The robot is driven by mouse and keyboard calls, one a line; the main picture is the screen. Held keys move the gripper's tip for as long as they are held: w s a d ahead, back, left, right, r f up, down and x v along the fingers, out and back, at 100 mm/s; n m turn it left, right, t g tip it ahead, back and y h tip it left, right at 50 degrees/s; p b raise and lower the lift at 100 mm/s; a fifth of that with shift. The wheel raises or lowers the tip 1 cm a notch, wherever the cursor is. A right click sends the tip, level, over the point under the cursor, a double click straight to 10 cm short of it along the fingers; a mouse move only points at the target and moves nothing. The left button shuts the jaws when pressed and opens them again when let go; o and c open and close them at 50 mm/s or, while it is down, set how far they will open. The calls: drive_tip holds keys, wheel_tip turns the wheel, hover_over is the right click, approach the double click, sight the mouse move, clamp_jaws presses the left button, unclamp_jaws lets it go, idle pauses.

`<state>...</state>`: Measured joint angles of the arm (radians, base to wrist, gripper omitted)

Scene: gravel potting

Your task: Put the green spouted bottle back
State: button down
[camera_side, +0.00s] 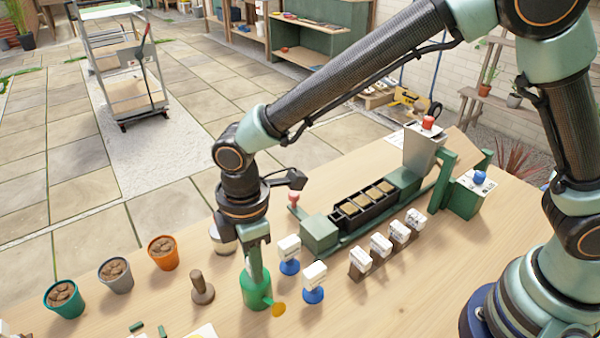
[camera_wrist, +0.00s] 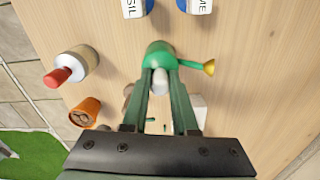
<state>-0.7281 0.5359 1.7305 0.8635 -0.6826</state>
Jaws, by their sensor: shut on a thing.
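The green spouted bottle (camera_side: 255,291) is upright at the front middle of the wooden table, its yellow spout end pointing right. In the wrist view the bottle (camera_wrist: 156,50) is at the top centre, with its spout to the right. My gripper (camera_side: 254,268) is above its body and shut on its upper part. In the wrist view my gripper's fingers (camera_wrist: 161,84) come up on both sides of a pale upright part of the bottle. I cannot tell whether its base touches the table or is slightly above it.
Two white-labelled blocks on blue bases (camera_side: 314,283) stand close right of the bottle. A brown tamper (camera_side: 202,289) is to its left. Teal, grey and orange pots (camera_side: 163,252) line the left edge. A black tray (camera_side: 364,207) is behind.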

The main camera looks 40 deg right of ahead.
drive_tip(key=c, duration=0.7)
unclamp_jaws()
drive_tip(key=shift+f, duration=0.1)
wheel_tip(320, 180, up, 12)
drive_tip(key=w+d+r+m+t, duration=0.1)
drive_tip(key=d+r+m, duration=0.2)
drive_tip(key=d, duration=0.4)
drive_tip(key=d+r+m+t, duration=0.1)
drive_tip(key=d+r+m, duration=0.1)
drive_tip(key=d+m, duration=0.35)
drive_tip(key=shift+s+d+f+m+t, duration=0.1)
drive_tip(key=shift+s+d+m+t, duration=0.75)
drive_tip(key=shift+d, duration=2)
drive_tip(key=shift+s+d+m+t, duration=0.3)
drive_tip(key=shift+s+d+m, duration=0.7)
drive_tip(key=shift+d+m, duration=1.25)
drive_tip(key=shift+s+d+f+m+t, duration=0.1)
drive_tip(key=shift+s+d+m+t, duration=0.6)
drive_tip(key=shift+d, duration=2.7)
drive_tip(key=shift+s+r, duration=0.1)
drive_tip(key=shift+s, duration=0.1)
